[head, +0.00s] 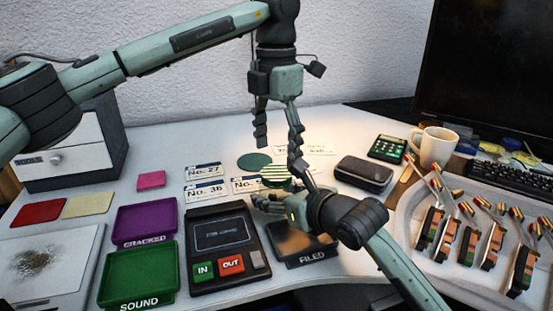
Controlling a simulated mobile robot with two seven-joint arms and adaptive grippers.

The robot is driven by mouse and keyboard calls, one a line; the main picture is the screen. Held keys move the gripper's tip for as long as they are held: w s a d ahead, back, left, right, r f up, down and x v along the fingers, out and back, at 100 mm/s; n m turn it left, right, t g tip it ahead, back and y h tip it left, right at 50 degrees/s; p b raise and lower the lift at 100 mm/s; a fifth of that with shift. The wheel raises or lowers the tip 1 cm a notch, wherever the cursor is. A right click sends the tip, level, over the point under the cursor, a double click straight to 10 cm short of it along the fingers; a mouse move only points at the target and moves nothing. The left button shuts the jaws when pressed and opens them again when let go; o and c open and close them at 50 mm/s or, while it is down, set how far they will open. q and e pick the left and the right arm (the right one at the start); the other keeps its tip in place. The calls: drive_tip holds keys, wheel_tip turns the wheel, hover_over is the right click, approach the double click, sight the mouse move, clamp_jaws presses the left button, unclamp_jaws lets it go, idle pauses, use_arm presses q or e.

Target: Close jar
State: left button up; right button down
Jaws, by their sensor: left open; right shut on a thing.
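A round green-and-white striped thing (276,174), which looks like the jar or its lid, is at the middle of the desk. My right gripper (268,199) reaches it from the lower right and is shut on it, low on its near side; the grip is partly hidden. My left gripper (279,152) hangs above it, pointing down with its fingers spread and nothing seen between them. A flat dark green disc (253,161) lies just behind the striped thing, to the left. I cannot tell whether the disc is a lid or a mat.
Number cards (206,171) lie around the striped thing. In front are a black device (222,278) with IN and OUT buttons and a FILED tray (306,257). Purple (145,223) and green (138,275) trays are left. A dark case (363,173) and mug (437,146) are right.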

sight(277, 172)
use_arm(q)
drive_tip(key=shift+r, duration=0.25)
drive_tip(key=shift+c, duration=0.4)
drive_tip(key=shift+r+n, duration=0.3)
drive_tip(key=shift+n, duration=0.1)
wheel_tip(277, 172, up, 3)
drive_tip(key=n, duration=0.4)
drive_tip(key=shift+f, duration=0.1)
drive_tip(key=shift+f, duration=0.1)
drive_tip(key=shift+f, duration=3.95)
